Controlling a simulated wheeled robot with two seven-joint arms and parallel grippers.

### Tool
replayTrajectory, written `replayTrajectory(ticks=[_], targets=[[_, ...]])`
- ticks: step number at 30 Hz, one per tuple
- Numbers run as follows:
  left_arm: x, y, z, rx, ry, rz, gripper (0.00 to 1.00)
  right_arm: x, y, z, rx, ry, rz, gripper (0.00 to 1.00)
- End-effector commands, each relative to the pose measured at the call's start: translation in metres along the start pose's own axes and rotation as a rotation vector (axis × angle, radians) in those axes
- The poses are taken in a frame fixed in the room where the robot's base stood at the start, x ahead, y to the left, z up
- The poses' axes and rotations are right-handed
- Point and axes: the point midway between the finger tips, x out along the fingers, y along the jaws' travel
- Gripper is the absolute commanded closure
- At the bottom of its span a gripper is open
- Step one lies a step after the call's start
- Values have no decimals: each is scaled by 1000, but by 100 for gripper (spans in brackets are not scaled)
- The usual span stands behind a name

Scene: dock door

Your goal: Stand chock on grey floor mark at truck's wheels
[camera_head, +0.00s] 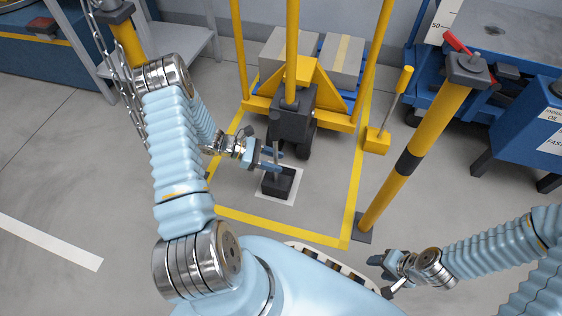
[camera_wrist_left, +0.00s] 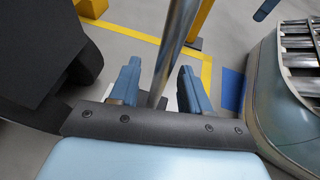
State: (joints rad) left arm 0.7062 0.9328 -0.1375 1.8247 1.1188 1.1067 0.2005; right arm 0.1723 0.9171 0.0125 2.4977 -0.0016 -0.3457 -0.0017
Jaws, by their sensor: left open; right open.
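A black chock (camera_head: 278,183) with an upright grey metal handle stands on the pale grey floor mark (camera_head: 291,200), in front of the truck's dark wheel housing (camera_head: 292,125). My left gripper (camera_head: 272,160) is open at the handle. In the left wrist view the handle (camera_wrist_left: 177,45) rises between the two blue fingers (camera_wrist_left: 157,90), with a gap visible on the right side; contact on the left is unclear. Part of the mark is hidden under the chock. My right gripper (camera_head: 384,275) is open and empty above the floor at the lower right.
A yellow block with an upright handle (camera_head: 377,138) stands by the yellow floor frame (camera_head: 352,205). A yellow post (camera_head: 425,135) rises right of it. The truck carries grey boxes (camera_head: 342,58). A blue cart (camera_head: 440,95) is at right.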

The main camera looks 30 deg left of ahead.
Motion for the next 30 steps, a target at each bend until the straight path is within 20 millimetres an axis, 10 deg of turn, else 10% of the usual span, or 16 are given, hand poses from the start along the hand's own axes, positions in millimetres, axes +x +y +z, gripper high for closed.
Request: replayTrajectory(ticks=[9,30], targets=[[-47,0,1,2,0,0,53,-6,-2,0,0,-2,0,47],[-49,0,0,1,0,0,53,-6,-2,0,0,-2,0,47]])
